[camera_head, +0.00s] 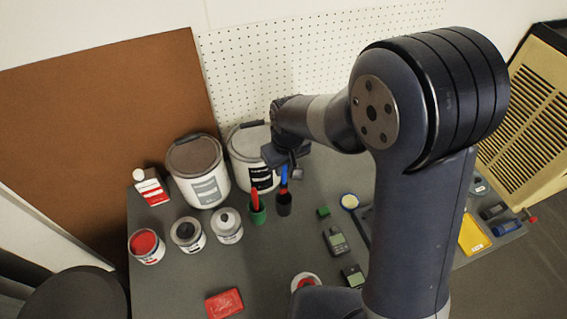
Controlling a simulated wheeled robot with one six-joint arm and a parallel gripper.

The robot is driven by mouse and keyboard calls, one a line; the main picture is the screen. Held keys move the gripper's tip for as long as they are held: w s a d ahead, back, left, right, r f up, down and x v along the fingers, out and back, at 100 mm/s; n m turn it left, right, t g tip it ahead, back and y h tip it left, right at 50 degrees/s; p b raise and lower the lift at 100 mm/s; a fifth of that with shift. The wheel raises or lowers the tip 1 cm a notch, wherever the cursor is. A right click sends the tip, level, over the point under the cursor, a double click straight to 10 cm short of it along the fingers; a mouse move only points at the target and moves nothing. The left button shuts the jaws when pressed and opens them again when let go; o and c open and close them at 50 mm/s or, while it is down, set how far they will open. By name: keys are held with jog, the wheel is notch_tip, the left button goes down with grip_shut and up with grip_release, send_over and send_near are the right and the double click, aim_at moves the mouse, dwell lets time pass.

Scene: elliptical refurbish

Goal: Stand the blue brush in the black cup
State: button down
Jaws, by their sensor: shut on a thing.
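The black cup (283,209) stands on the grey table right of the middle buckets. The blue brush (284,177) is upright at the cup, with its lower end hidden by the cup's wall or inside it. My gripper (285,161) is above the cup at the top of the blue brush, shut on it. The fingertips are small and partly hidden by the gripper body. A green cup (257,216) with a red brush (255,197) in it stands just left of the black cup.
Two large buckets (205,190) stand behind, with several small cans (188,236) and a red and white carton (151,188) at left. A red block (224,303), a green block (323,212) and handheld devices (336,241) lie on the table (265,265). A pegboard (290,60) rises behind.

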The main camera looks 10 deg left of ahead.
aim_at(283, 183)
jog(key=shift+f+b, duration=2.5)
jog(key=shift+f, duration=0.9)
jog(key=c, duration=1.3)
grip_release()
jog(key=shift+r, duration=0.1)
jog(key=r, duration=0.7)
jog(key=s+d+r, duration=0.1)
jog(key=r, duration=0.2)
jog(key=shift+r, duration=0.3)
jog(key=shift+f, duration=0.1)
jog(key=f, duration=0.7)
jog(key=w+a+f, duration=0.1)
jog(key=f, duration=0.2)
jog(key=shift+f, duration=0.35)
jog(key=shift+r+p, duration=0.6)
jog(key=shift+r, duration=0.1)
jog(key=shift+r+p, duration=0.55)
jog(key=shift+r, duration=0.25)
